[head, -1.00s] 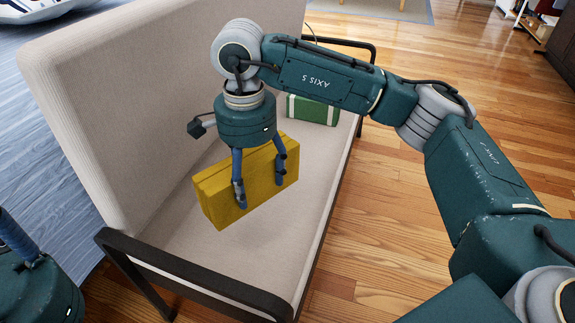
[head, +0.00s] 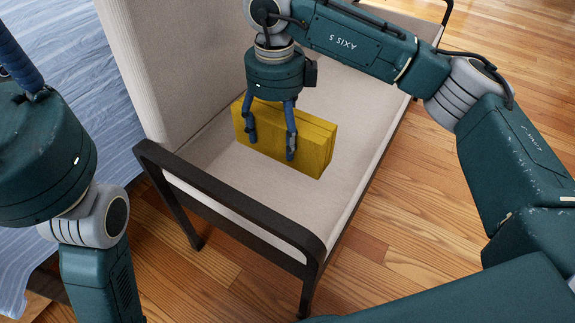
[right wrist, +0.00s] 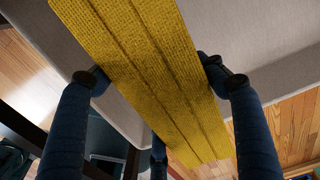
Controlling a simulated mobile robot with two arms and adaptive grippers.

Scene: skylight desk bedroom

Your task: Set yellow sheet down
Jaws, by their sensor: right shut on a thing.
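The yellow sheet (head: 310,150) is a thick, folded, box-like bundle with a coarse weave. It is upright over the seat of the beige sofa (head: 350,100), near the dark armrest. I cannot tell whether its lower edge touches the seat. My right gripper (head: 271,147) comes down from above and is shut on it, a finger on each broad side.
The sofa's dark front armrest (head: 230,200) stands between my base and the seat. The backrest (head: 175,65) rises on the left. A blue striped bed cover (head: 75,80) lies beyond it. Bare wooden floor (head: 430,210) is open on the right.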

